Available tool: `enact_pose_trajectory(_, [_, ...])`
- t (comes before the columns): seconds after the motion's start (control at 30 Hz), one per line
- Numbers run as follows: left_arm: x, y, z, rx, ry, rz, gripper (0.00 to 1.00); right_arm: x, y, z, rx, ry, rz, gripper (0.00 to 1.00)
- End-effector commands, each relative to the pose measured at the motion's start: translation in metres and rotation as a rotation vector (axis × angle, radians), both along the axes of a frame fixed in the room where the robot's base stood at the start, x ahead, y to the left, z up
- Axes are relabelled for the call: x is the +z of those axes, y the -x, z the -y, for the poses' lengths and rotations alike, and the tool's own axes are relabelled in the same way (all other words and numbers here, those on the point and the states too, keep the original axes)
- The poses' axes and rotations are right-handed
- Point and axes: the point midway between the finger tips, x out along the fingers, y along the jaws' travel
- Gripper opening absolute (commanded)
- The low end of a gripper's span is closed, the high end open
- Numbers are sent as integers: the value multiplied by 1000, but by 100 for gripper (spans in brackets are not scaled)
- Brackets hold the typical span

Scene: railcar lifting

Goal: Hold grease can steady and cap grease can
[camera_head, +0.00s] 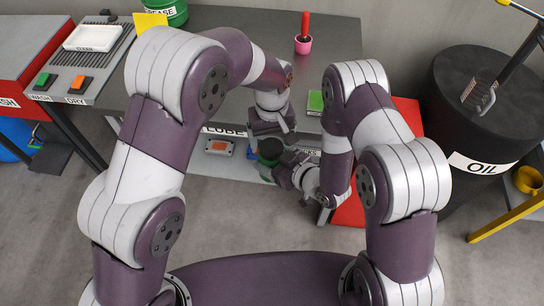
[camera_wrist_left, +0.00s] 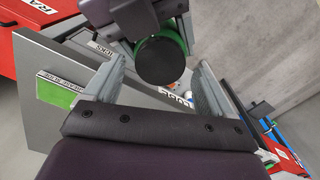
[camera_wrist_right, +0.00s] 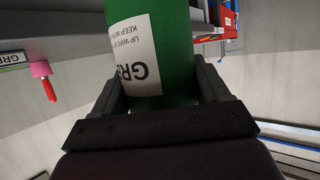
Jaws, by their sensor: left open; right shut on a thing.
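The green grease can (camera_wrist_right: 155,80) with a white label is between my right gripper's fingers (camera_wrist_right: 160,92), which are shut on it. In the head view the can (camera_head: 268,158) is partly hidden in front of the table, with my right gripper (camera_head: 285,166) at its right side. In the left wrist view the can's round black top (camera_wrist_left: 161,61) faces the camera; I cannot tell whether this is a cap. My left gripper (camera_wrist_left: 157,80) is open, its fingers either side of and short of that top, with nothing visibly held. In the head view my left gripper (camera_head: 272,130) is just above the can.
A larger green container (camera_head: 172,12) labelled GREASE stands on the grey table (camera_head: 235,30). A black OIL drum (camera_head: 470,115) is right. A red wash station (camera_head: 30,50) is left.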

Motion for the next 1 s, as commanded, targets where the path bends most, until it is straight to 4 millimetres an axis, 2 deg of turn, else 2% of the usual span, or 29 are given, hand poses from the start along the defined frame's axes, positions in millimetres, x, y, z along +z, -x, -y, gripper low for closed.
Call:
enact_pose_trajectory(0.2, [-17, 0, 0, 0, 0, 0, 84, 1, 0, 0, 0, -1, 2, 0])
enact_pose_trajectory(0.47, [-19, 0, 0, 0, 0, 0, 84, 1, 0, 0, 0, -1, 2, 0])
enact_pose_trajectory(0.5, [-19, 0, 0, 0, 0, 0, 81, 1, 0, 0, 0, -1, 2, 0])
enact_pose_trajectory(0.67, [-19, 0, 0, 0, 0, 0, 29, 1, 0, 0, 0, -1, 2, 0])
enact_pose_trajectory(0.7, [-19, 0, 0, 0, 0, 1, 26, 1, 0, 0, 0, -1, 2, 0])
enact_pose_trajectory(0.73, [-19, 0, 0, 0, 1, 1, 69, 1, 0, 0, 0, -1, 2, 0])
enact_pose_trajectory(0.8, [-19, 0, 0, 0, 1, 1, 88, 1, 0, 0, 0, -1, 2, 0])
enact_pose_trajectory(1.0, [-19, 0, 0, 0, 0, 1, 88, 1, 0, 0, 0, -1, 2, 0])
